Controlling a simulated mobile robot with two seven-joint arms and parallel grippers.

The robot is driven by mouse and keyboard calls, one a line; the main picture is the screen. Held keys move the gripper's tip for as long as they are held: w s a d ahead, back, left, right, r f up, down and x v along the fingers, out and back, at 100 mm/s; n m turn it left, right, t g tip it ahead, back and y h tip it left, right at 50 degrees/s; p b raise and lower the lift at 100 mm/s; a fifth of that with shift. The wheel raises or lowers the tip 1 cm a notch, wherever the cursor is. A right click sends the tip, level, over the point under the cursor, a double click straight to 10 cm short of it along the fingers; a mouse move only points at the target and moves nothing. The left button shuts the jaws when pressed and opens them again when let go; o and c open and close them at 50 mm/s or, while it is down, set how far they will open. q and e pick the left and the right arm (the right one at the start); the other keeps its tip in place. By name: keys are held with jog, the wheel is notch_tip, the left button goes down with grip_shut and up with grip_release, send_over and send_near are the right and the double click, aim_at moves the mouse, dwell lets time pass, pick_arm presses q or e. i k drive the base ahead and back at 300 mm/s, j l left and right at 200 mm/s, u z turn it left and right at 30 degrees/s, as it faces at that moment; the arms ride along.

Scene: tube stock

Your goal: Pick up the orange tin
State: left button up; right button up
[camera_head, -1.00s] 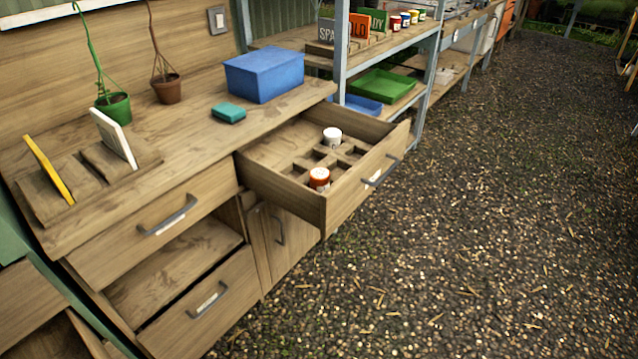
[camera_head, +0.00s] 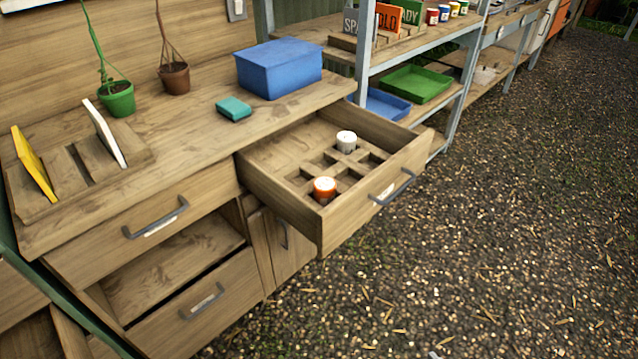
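The orange tin (camera_head: 324,189) has a pale top and stands upright in a front-left compartment of the open drawer (camera_head: 366,209). A white tin (camera_head: 346,141) stands in another compartment of the same wooden divider, farther back and to the right. The other compartments that I can see look empty.
The drawer juts out from the wooden workbench. A metal-framed shelf with a green tray (camera_head: 416,84) stands behind. Gravel floor (camera_head: 520,230) is clear at right.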

aim_at(324, 186)
jog(key=i+l+u, duration=0.35)
jog(key=l+u, duration=0.15)
jog(key=l, duration=0.3)
jog(key=i+l+u, duration=0.25)
jog(key=l+u, duration=0.25)
jog(key=l, duration=0.45)
jog(key=l+u, duration=0.5)
jog(key=l, duration=0.4)
jog(key=k+l+u, duration=0.1)
jog(key=l+u, duration=0.4)
jog(key=l, duration=0.5)
jog(key=l+u, duration=0.35)
jog(key=k+l+u, duration=0.15)
jog(key=l+u, duration=0.2)
